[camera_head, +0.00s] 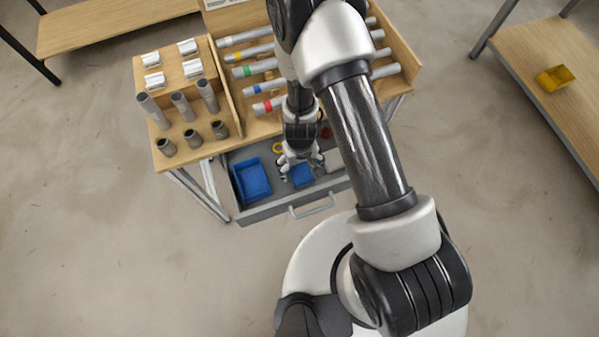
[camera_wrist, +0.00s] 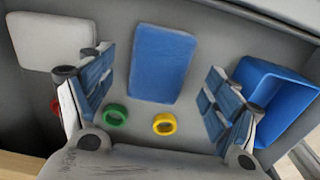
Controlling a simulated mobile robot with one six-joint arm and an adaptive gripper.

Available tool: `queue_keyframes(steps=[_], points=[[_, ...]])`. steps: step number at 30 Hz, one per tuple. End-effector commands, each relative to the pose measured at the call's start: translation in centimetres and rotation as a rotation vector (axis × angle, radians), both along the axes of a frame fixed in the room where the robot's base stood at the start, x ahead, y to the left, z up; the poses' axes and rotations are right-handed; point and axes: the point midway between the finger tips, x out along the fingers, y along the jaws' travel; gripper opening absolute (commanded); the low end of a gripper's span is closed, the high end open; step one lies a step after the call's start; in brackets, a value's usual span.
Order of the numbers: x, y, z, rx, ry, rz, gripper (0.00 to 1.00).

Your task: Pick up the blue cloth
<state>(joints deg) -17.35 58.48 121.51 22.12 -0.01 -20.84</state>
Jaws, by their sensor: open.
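The blue cloth (camera_wrist: 161,62) is a flat, folded rectangle on the floor of the open grey drawer (camera_head: 283,208). It lies in the upper middle of the wrist view. In the head view, part of the cloth (camera_head: 301,176) shows just below my gripper (camera_head: 300,165). My gripper points down into the drawer. In the wrist view, its two fingers (camera_wrist: 155,92) are spread wide with nothing between them, one toward each side of the cloth. I cannot tell the exact height of the fingertips above the cloth.
A blue bin (camera_wrist: 278,98) stands right of the cloth in the wrist view. A pale cloth (camera_wrist: 52,40) lies at its left. A green ring (camera_wrist: 115,115) and a yellow ring (camera_wrist: 164,124) lie nearby. The drawer walls enclose the space, and the workbench (camera_head: 190,146) stands behind.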

Motion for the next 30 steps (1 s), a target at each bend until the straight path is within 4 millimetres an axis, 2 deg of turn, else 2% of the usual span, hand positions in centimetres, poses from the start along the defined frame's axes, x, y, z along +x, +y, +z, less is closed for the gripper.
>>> queue_keyframes(steps=[1, 5, 14, 30], points=[[0.0, 0.0, -1.4, 0.000, 0.000, -0.002, 0.82], [0.0, 0.0, -2.8, 0.000, 0.000, 0.000, 0.82], [0.0, 0.0, -2.8, 0.000, 0.000, 0.000, 0.82], [0.0, 0.0, -2.9, 0.000, 0.000, 0.000, 0.46]])
